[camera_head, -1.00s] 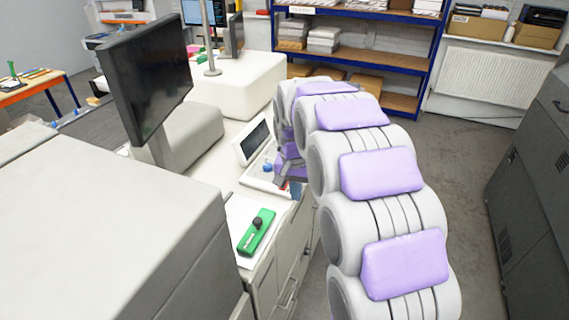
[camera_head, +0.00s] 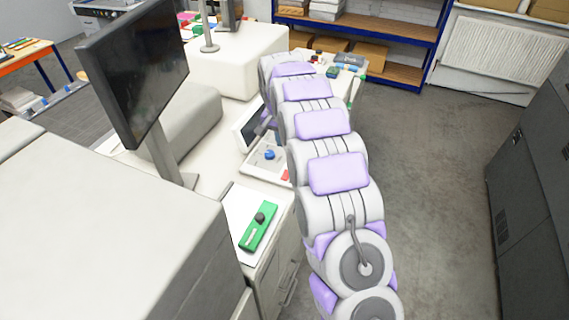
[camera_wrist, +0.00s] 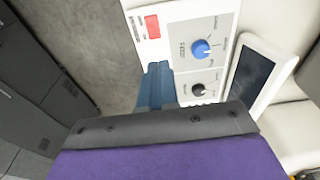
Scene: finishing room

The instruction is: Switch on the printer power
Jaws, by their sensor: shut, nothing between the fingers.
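The printer's white control panel (camera_wrist: 176,65) shows in the wrist view. It carries a blue knob (camera_wrist: 201,48), a black knob (camera_wrist: 198,90) and a red rectangular switch or label (camera_wrist: 152,26). A small dark screen (camera_wrist: 250,76) stands beside it. My gripper (camera_wrist: 156,72) is shut and empty, its blue-grey fingers just left of the black knob in the picture; I cannot tell whether they touch the panel. In the head view, the blue knob (camera_head: 269,155) and red part (camera_head: 285,175) show left of my arm, which hides most of the gripper.
A large monitor (camera_head: 135,70) stands left of the panel. A green tool (camera_head: 259,226) lies on the white surface nearer me. Dark cabinets (camera_head: 530,190) stand at the right, with free grey floor (camera_head: 430,170) between them and the printer. A blue-framed shelf (camera_head: 400,45) is at the back.

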